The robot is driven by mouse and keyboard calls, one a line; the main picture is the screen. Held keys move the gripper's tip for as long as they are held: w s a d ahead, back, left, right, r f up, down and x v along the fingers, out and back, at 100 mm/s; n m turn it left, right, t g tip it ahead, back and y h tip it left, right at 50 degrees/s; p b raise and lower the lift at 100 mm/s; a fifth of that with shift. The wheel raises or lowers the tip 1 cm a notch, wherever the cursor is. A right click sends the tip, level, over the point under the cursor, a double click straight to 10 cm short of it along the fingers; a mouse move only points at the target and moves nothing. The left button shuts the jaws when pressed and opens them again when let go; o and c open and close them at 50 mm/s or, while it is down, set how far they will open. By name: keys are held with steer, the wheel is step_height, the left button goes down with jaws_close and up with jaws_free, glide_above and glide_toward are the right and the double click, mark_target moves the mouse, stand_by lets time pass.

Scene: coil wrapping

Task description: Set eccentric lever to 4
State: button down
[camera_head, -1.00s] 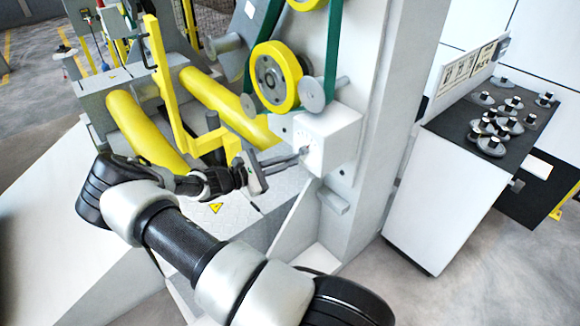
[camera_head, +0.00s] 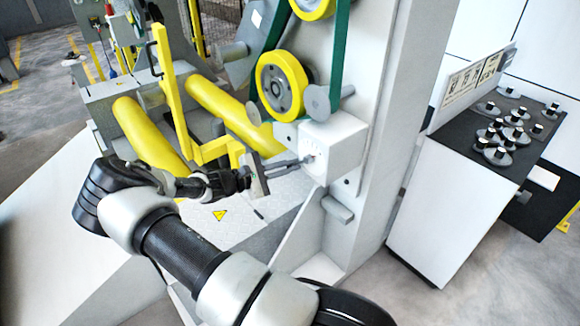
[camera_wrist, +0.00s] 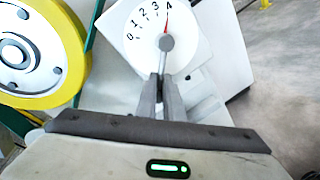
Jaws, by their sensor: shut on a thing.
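The eccentric lever is a grey metal rod on a round hub (camera_wrist: 166,43) in front of a white dial (camera_wrist: 190,52). The dial is marked 0 to 4 and a red pointer (camera_wrist: 167,22) points at or very close to the 4. My gripper (camera_wrist: 162,82) is shut on the lever (camera_wrist: 163,66), with its fingers on either side of the rod. In the head view my gripper (camera_head: 280,165) reaches from the left to the white lever box (camera_head: 340,145); the dial's numbers are too small to read there.
A yellow wheel (camera_head: 280,86) with a green belt (camera_head: 334,60) sits just above the lever box. Yellow rollers (camera_head: 150,140) and a yellow bracket (camera_head: 175,100) stand close to my arm. A cabinet with black knobs (camera_head: 505,135) stands at the right.

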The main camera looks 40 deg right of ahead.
steer(key=c, duration=1.9)
jaws_free()
steer(key=shift+w+a+f, duration=0.2)
steer(key=shift+d+r, duration=0.1)
steer(key=shift+s, duration=0.1)
steer(key=w+a+r+p, duration=0.1)
steer(key=a+r, duration=0.1)
steer(key=a, duration=1.5)
steer(key=shift+a+r, duration=0.15)
steer(key=shift+r, duration=0.1)
